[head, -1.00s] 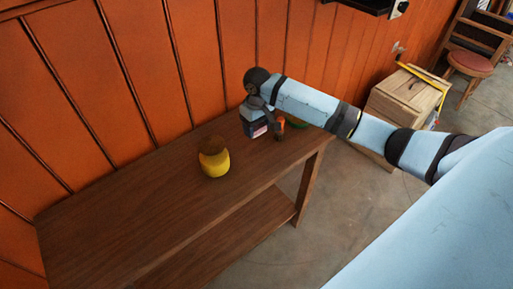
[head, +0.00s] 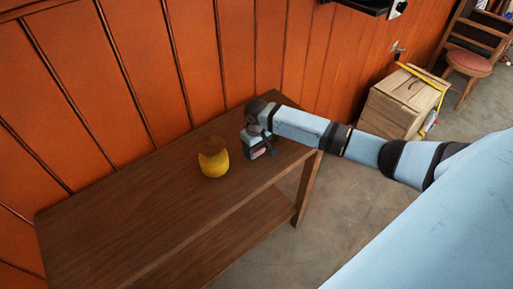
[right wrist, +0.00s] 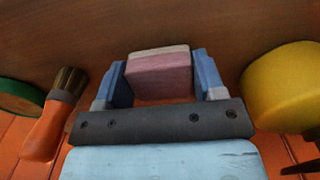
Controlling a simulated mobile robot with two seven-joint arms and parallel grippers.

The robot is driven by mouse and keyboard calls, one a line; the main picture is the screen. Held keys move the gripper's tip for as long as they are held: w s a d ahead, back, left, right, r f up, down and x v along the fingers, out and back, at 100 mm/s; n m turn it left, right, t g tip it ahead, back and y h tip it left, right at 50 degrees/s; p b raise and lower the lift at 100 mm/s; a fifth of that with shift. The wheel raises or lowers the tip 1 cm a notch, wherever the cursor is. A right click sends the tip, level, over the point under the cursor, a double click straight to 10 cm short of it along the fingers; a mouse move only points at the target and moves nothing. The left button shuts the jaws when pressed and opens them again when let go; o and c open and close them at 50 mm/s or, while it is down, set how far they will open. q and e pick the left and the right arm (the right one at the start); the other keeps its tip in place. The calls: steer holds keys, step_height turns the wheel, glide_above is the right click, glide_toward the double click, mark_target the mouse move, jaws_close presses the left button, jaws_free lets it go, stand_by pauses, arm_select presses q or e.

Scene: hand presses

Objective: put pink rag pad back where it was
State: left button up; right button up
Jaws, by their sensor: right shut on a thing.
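The pink rag pad (right wrist: 160,76) is a pale-topped pink block between the two blue fingers of my right gripper (right wrist: 162,72) in the right wrist view. The fingers are shut on its two sides. In the head view my right gripper (head: 257,147) is low at the far right part of the wooden table, and only a small bit of pink shows at its tips. I cannot tell whether the pad touches the tabletop. My left gripper is not in view.
A yellow pot-like object (head: 214,160) with a brown top stands left of the gripper on the table (head: 130,215). In the right wrist view a brush (right wrist: 55,115) with an orange handle and a green round thing (right wrist: 20,97) are at the left. The table's left half is clear.

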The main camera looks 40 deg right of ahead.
steer(key=shift+f, duration=0.15)
steer(key=o, duration=0.9)
steer(key=shift+c, duration=0.2)
step_height(320, 180, up, 12)
